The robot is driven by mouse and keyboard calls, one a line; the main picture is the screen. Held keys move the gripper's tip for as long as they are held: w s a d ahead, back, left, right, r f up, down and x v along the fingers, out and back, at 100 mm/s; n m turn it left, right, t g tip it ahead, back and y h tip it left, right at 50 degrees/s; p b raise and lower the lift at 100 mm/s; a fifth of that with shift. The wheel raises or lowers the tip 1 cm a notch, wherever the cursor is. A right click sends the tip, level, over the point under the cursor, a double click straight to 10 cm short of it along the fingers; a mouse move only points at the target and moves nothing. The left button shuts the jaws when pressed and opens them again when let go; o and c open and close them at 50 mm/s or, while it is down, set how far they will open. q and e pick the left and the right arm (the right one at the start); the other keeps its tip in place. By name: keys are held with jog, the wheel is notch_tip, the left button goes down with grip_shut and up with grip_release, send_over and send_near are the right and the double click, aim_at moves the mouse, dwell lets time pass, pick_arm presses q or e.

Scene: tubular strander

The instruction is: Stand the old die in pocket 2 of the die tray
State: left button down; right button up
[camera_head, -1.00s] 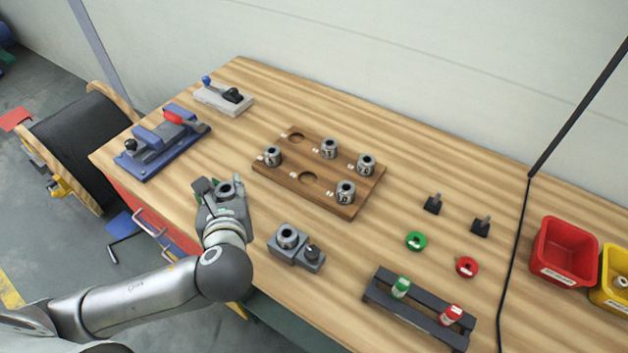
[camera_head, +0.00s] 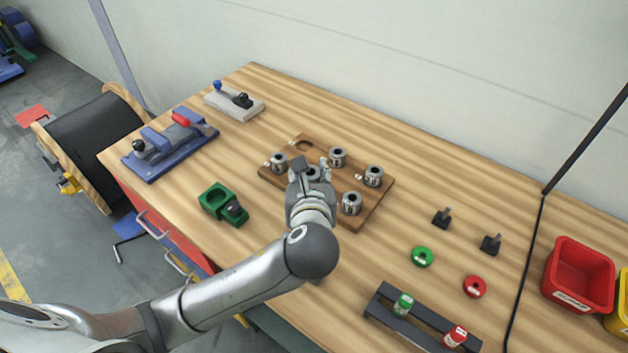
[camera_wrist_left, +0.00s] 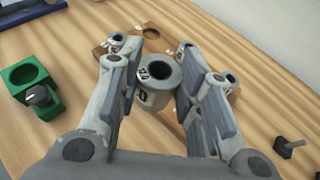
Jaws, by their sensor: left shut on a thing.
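My left gripper (camera_head: 311,172) is shut on the old die (camera_wrist_left: 157,80), a grey ring-shaped cylinder with a dark bore and a label on its side. In the left wrist view the die is upright between the two fingers. The gripper and die are over the front middle of the wooden die tray (camera_head: 371,213), hiding the pocket beneath. I cannot tell whether the die touches the tray. Other dies stand in the tray, among them ones at the left (camera_head: 277,162), back (camera_head: 338,157), right (camera_head: 373,176) and front right (camera_head: 351,202). The back left pocket (camera_head: 301,143) is empty. My right gripper is out of view.
A green holder (camera_head: 222,203) with an empty round seat stands left of my arm. A blue fixture (camera_head: 168,146) and a grey block with a lever (camera_head: 234,101) are farther back. Rings, black posts, a dark rack (camera_head: 425,325) and a red bin (camera_head: 578,276) are at the right.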

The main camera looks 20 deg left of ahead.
aim_at(312, 172)
pick_arm(q)
jog(key=x, duration=0.4)
jog(key=shift+w+f, duration=0.25)
jog(key=shift+w, duration=0.1)
jog(key=w+f, duration=0.2)
jog(key=f, duration=0.1)
jog(key=w+f, duration=0.2)
jog(key=shift+w+a+f, duration=0.1)
jog(key=shift+a+f, duration=0.1)
jog(key=shift+a, duration=0.15)
jog(key=shift+f, duration=1.55)
jog(key=shift+f, duration=0.1)
jog(key=c, duration=1)
grip_release()
jog(key=shift+f, duration=0.1)
jog(key=v, duration=1.2)
